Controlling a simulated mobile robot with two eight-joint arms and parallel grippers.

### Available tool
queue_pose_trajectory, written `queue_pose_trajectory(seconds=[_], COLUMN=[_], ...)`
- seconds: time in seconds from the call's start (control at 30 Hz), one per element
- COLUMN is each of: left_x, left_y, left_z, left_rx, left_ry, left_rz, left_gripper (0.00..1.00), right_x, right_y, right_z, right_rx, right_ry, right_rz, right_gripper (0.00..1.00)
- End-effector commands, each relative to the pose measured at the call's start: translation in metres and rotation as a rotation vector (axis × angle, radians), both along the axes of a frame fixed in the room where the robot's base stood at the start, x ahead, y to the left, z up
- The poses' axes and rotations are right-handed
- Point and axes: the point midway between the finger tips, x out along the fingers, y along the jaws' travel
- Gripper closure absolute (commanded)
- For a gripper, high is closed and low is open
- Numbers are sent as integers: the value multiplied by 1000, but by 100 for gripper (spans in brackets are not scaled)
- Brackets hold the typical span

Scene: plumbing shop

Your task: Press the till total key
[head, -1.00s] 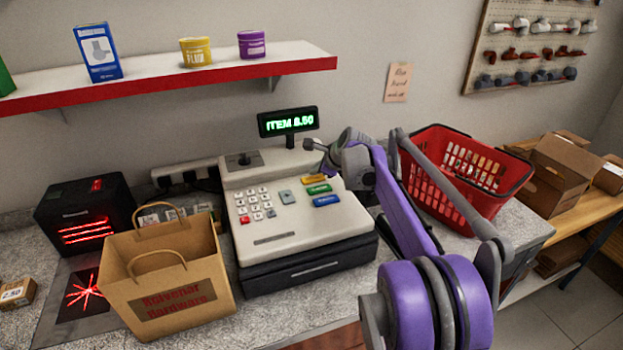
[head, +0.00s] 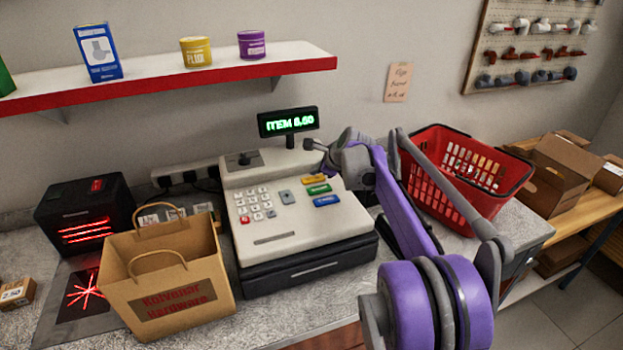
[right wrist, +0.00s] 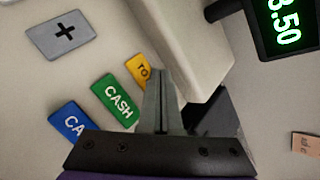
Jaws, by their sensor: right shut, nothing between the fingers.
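The cream till (head: 275,237) stands on the counter, its key panel facing up. The yellow key (head: 314,180) sits behind the green key (head: 319,189) and the blue key (head: 326,200). In the right wrist view the yellow key (right wrist: 139,70) shows the start of its lettering, "TO"; the green key (right wrist: 118,98) reads "CASH". My right gripper (head: 310,145) is shut and empty, above the back of the till. In the right wrist view its fingers (right wrist: 159,75) cover part of the yellow key; I cannot tell any contact. My left gripper is out of view.
The till display (head: 288,122) is lit green with "ITEM" and a price. A paper bag (head: 165,270) and a black scanner (head: 85,215) stand left of the till. A red basket (head: 465,175) stands right, behind my arm. A shelf (head: 200,80) hangs above.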

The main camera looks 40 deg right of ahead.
Motion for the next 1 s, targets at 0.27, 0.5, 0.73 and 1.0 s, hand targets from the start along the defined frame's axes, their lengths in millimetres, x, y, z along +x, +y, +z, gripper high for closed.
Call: queue_pose_trajectory(seconds=[0.27, 0.5, 0.73, 1.0], left_x=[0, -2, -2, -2], left_y=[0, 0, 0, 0], left_z=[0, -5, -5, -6], left_rx=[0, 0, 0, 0], left_ry=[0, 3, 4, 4], left_rz=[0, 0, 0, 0], left_gripper=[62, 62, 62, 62], right_x=[0, 0, 0, 0], right_y=[0, 0, 0, 0], right_z=[0, -8, -9, -10], right_rx=[0, 0, 0, 0], right_ry=[0, 0, 0, 0], right_rz=[0, 0, 0, 0], right_gripper=[100, 100, 100, 100])
